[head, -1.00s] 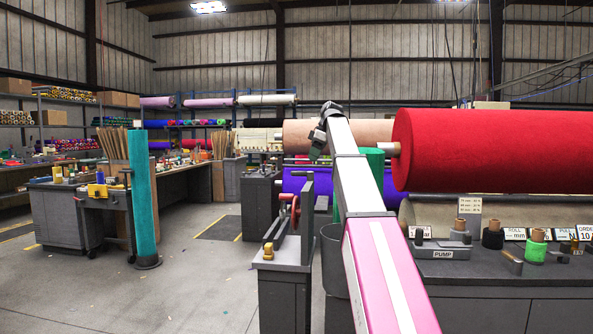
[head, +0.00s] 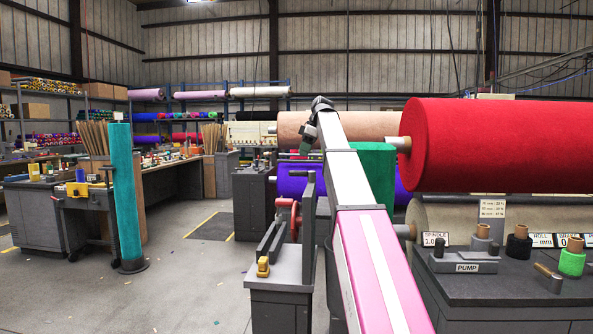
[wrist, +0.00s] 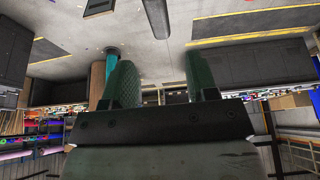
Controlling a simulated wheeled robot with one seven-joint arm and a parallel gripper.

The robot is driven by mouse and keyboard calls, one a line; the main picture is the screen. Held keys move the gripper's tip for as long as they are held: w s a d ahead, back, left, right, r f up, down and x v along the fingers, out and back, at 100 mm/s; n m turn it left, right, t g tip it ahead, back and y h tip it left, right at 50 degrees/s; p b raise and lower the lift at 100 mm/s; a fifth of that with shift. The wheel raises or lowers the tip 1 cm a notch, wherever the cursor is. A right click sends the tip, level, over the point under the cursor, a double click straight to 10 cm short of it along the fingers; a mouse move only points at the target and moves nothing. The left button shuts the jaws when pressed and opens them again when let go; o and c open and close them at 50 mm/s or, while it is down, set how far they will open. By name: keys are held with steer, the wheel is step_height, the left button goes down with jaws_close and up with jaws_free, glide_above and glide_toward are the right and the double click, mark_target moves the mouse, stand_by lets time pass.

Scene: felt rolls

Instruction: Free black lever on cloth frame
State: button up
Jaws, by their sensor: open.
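No part is clearly recognisable as the black lever on a cloth frame. A grey stand (head: 282,294) in front of me carries a dark upright plate (head: 309,228), a red wheel (head: 296,218) and a small yellow block (head: 263,267). A small black upright piece (head: 438,246) sits on the pump block at the right. My gripper (head: 306,146) is small and dark at the far end of my raised arm, well above and beyond the stand. In the upside-down wrist view its two green fingers (wrist: 160,68) are apart with nothing between them.
A big red roll (head: 510,145) hangs over the workbench (head: 480,288) at the right. A teal roll (head: 123,195) stands upright at the left, near a grey cabinet (head: 35,215). Open concrete floor (head: 170,285) lies left of the stand.

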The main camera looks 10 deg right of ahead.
mark_target(302, 175)
steer(key=x, duration=0.8)
steer(key=shift+f, duration=0.15)
steer(key=shift+c, duration=0.3)
jaws_close()
